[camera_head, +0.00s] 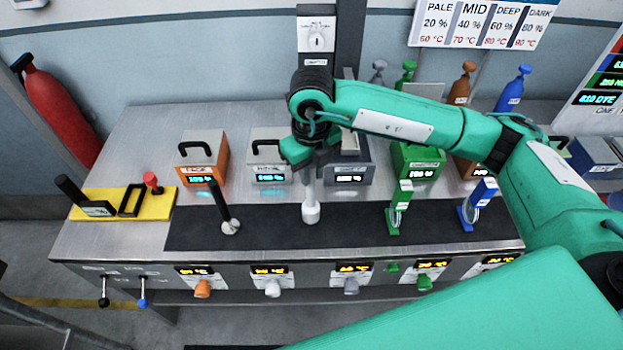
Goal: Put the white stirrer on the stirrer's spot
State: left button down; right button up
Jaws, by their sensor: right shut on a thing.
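The white stirrer (311,205) hangs roughly upright under my right gripper (312,158), over the middle of the dark mat (270,232). My right gripper is shut on its upper part, and the fingers are partly hidden by the wrist. The stirrer's thick white lower end is close to the mat; I cannot tell whether it touches. A yellow plate (160,208) lies at the left end of the bench, bearing a black-handled block, a black frame and a red-knobbed piece. I cannot tell which place is the stirrer's spot. My left gripper is not in view.
A black-handled tool (224,207) stands on the mat to the left. Green (400,207) and blue (477,204) upright tools stand to the right. Orange (203,157), white (270,162), grey (349,170) and green (418,162) modules line the back of the mat.

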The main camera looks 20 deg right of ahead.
aim_at(311, 184)
notch_tip(311, 184, down, 4)
jog(key=shift+f+p, duration=0.2)
jog(key=shift+p, duration=0.4)
jog(key=shift+f, duration=0.1)
jog(key=o, duration=0.9)
jog(key=shift+r, duration=0.3)
notch_tip(311, 184, up, 10)
jog(key=b, duration=0.4)
jog(key=shift+r, duration=0.9)
jog(key=shift+s+f, duration=0.1)
